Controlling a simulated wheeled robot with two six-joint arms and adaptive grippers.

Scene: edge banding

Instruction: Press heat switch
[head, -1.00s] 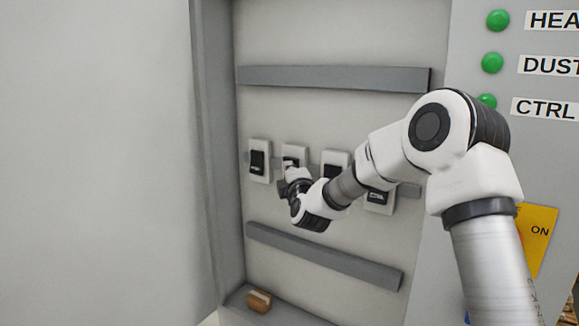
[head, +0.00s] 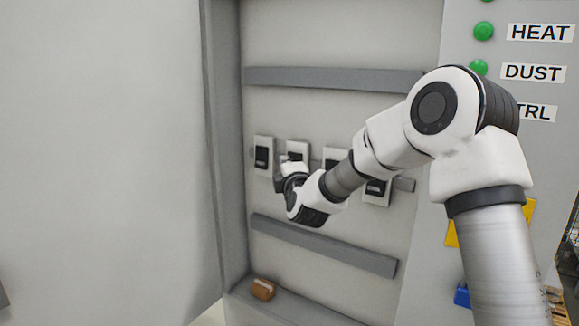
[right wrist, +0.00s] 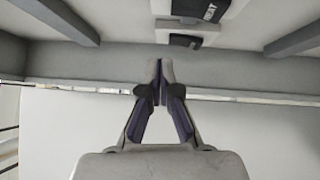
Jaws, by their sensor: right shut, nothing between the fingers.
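Several white switches with black faces sit in a row inside the grey cabinet. The leftmost switch (head: 263,155) shows clear, and the second switch (head: 297,152) is just above my right gripper (head: 284,174). Two more switches stand to the right, partly behind my arm. My right gripper is shut and empty in front of the row, below the second switch. In the right wrist view its closed fingertips (right wrist: 161,66) point at the cabinet, below a switch (right wrist: 197,17). That switch's small label is hard to read. Contact cannot be told. My left gripper is out of view.
Grey rails (head: 330,78) run above and below the switches. A brown block (head: 263,289) lies on the cabinet floor. On the right panel, green lamps stand beside labels HEAT (head: 541,32) and DUST (head: 533,72). The large pale surface at left (head: 100,150) is bare.

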